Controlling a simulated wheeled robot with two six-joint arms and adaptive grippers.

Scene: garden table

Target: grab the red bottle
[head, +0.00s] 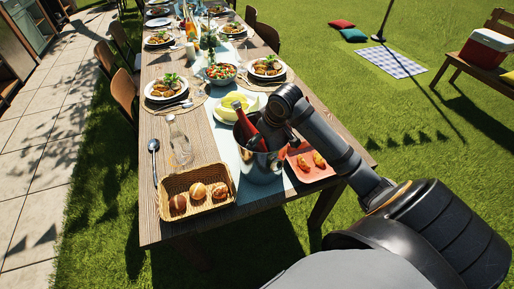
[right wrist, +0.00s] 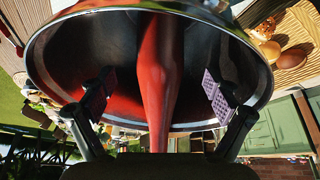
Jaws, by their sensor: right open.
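The red bottle (head: 242,122) leans in a shiny metal bucket (head: 262,169) near the front end of the table. My right arm reaches in from the right, and my right gripper (head: 273,133) is over the bucket's mouth, right beside the bottle. In the right wrist view the red bottle (right wrist: 160,65) runs between the two spread fingers of the right gripper (right wrist: 158,96), with a gap on each side. The bucket's rim (right wrist: 262,70) curves around them. The bottle's lower part is hidden in the bucket. My left gripper is not in view.
A bread basket (head: 222,201) stands to the left of the bucket, with a clear glass bottle (head: 180,146) behind it. A pink plate (head: 308,172) with food lies to the right. A plate of yellow fruit (head: 233,101) and several dinner plates stand farther back.

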